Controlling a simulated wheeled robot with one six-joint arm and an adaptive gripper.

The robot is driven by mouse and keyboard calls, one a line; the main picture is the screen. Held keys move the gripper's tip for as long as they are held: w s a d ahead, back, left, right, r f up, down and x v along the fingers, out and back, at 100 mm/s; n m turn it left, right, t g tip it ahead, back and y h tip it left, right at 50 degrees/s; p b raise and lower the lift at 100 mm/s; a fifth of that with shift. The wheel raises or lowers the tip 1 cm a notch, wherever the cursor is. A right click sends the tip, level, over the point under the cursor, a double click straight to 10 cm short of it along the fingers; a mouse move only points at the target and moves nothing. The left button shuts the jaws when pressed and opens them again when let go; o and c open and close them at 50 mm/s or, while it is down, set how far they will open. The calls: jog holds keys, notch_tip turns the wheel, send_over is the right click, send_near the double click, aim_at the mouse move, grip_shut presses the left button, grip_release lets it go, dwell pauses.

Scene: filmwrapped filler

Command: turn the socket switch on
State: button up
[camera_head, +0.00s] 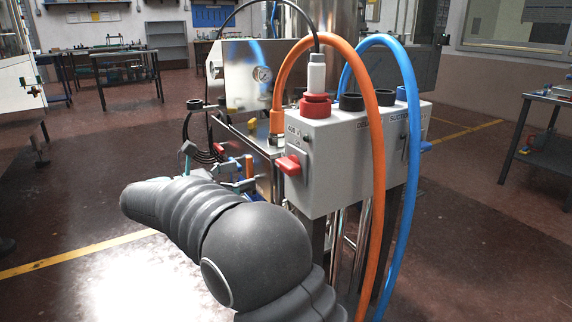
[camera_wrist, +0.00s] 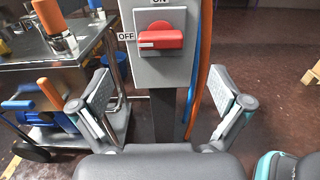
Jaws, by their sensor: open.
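An orange hose (camera_head: 378,180) and a blue hose (camera_head: 413,150) hang beside the box. A steel machine (camera_head: 238,85) stands behind. In the wrist view a metal table (camera_wrist: 85,65) with orange-handled parts stands close on the left. Open floor (camera_head: 90,210) lies left in the head view.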

aim_at(282, 164)
jog(key=x, duration=1.2)
jog(key=shift+w+d+b, duration=0.1)
jog(key=shift+d+b, duration=0.05)
jog(key=shift+b, duration=0.2)
jog(key=c, duration=1.1)
